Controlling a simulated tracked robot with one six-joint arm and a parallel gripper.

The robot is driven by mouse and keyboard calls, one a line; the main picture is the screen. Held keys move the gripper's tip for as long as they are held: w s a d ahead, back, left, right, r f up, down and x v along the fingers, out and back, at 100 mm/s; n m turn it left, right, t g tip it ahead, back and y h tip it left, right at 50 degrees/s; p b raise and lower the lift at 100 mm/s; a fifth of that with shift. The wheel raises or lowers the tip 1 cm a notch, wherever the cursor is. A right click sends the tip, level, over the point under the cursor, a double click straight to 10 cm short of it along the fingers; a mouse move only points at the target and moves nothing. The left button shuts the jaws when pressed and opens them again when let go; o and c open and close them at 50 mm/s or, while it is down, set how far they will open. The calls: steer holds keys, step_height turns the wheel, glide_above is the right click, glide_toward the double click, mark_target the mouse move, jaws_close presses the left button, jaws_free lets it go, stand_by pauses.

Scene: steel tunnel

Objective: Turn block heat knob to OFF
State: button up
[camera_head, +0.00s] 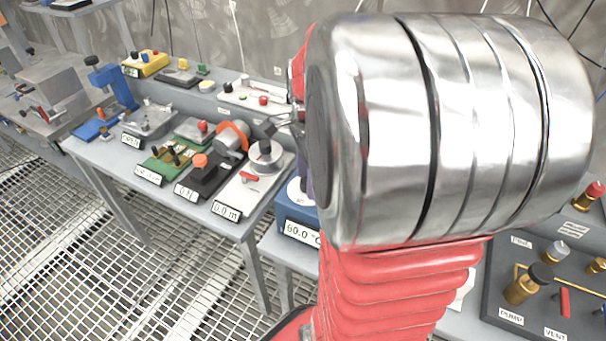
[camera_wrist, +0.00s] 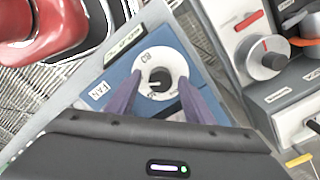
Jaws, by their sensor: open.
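A blue box with a "60.0 °C" display (camera_head: 300,230) stands on the bench, partly hidden behind my arm in the head view. In the wrist view, the blue top (camera_wrist: 118,78) carries a white round dial (camera_wrist: 174,62) with a black knob (camera_wrist: 158,78) in its middle. The dial's small lettering is too blurred to read surely. My gripper (camera_wrist: 160,76) is open, with its two purple fingers on either side of the knob. I cannot tell whether they touch it. In the head view my arm hides most of the gripper.
Several bench devices continue to the left. A dark panel with brass valves (camera_head: 520,290) is at the lower right. A "FAN" label (camera_wrist: 98,94) lies near the dial.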

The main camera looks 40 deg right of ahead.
steer(key=shift+c, duration=0.3)
steer(key=c, duration=0.9)
steer(key=shift+a, duration=0.25)
steer(key=shift+c, duration=0.5)
steer(key=shift+d, duration=0.15)
steer(key=shift+d, duration=0.1)
